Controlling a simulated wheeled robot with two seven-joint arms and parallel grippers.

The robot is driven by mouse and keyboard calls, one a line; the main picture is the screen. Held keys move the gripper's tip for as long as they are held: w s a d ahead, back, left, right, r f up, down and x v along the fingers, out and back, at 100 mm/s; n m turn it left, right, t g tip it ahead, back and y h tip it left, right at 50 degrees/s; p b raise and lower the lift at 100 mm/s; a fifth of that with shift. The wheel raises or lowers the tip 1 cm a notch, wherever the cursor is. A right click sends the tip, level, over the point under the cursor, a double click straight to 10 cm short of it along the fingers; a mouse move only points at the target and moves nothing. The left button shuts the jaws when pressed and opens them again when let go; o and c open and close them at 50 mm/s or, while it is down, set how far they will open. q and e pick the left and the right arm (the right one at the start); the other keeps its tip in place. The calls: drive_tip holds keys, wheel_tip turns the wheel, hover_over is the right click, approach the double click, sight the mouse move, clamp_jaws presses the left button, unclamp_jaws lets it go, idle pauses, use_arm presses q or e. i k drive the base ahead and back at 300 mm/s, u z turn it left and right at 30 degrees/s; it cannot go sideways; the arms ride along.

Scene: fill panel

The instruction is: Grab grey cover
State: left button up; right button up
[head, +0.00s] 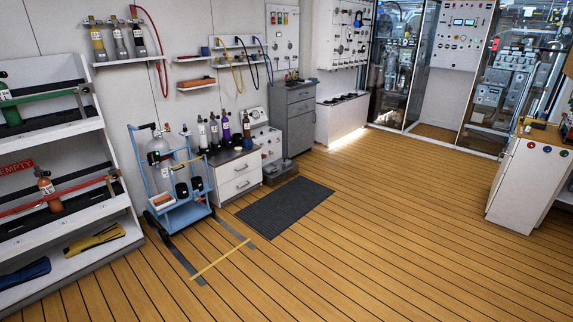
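I cannot pick out a grey cover for certain. Neither of my grippers is in view.
A white shelf rack (72,221) with cylinders and straps stands at the left. A dark mat (285,207) lies on the wooden floor (380,220). A white cabinet (522,180) stands at the right. The middle and right floor is clear.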

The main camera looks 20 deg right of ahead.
sight(285, 162)
drive_tip(key=z, duration=0.15)
drive_tip(key=i, duration=0.45)
drive_tip(key=z, duration=1.05)
drive_tip(key=i, duration=2.25)
drive_tip(key=z, duration=0.8)
drive_tip(key=i, duration=2.3)
drive_tip(key=u, duration=0.55)
drive_tip(key=i, duration=2.25)
drive_tip(key=u, duration=1.25)
drive_tip(key=i, duration=0.95)
drive_tip(key=u, duration=0.35)
